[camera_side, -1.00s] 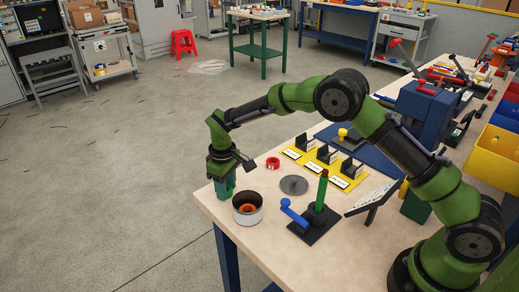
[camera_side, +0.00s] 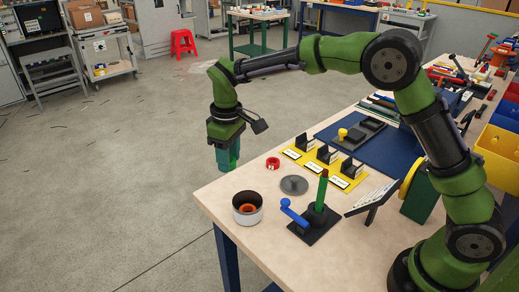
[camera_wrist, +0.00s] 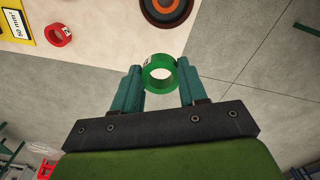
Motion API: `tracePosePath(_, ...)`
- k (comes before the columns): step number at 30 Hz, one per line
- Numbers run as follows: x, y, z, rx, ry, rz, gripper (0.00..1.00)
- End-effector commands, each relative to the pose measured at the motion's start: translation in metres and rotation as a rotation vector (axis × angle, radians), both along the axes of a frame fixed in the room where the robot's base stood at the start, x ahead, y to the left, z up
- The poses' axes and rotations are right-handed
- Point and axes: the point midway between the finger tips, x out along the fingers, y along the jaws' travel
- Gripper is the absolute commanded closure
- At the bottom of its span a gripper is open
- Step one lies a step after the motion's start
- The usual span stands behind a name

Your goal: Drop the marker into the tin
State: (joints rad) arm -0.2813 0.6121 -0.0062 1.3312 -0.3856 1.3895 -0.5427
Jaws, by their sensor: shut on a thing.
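My gripper (camera_wrist: 160,76) is shut on a green ring-shaped marker (camera_wrist: 158,87), held between the two teal fingers with its hole facing the wrist camera. In the side view my gripper (camera_side: 226,160) points down, raised at the table's left corner. The green marker cannot be made out there. The open round tin (camera_side: 248,217) stands on the table to the lower right of my gripper, with an orange ring (camera_side: 247,208) inside. In the wrist view the tin (camera_wrist: 145,13) is partly cut off at the top, apart from the marker.
A red ring (camera_side: 273,163) and a grey disc (camera_side: 294,185) lie near the tin. A black stand with a blue handle (camera_side: 292,211) and green post is right of it. Yellow labelled plates (camera_side: 325,156) lie behind. The table's left edge is close to the tin.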

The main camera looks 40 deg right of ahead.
Motion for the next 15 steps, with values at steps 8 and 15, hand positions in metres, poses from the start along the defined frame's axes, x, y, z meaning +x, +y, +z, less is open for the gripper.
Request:
tracePosePath(8,-0.057,-0.003,-0.005,-0.006,0.017,-0.009,0.86)
tracePosePath(15,-0.064,-0.006,-0.014,-0.010,0.020,-0.028,0.86)
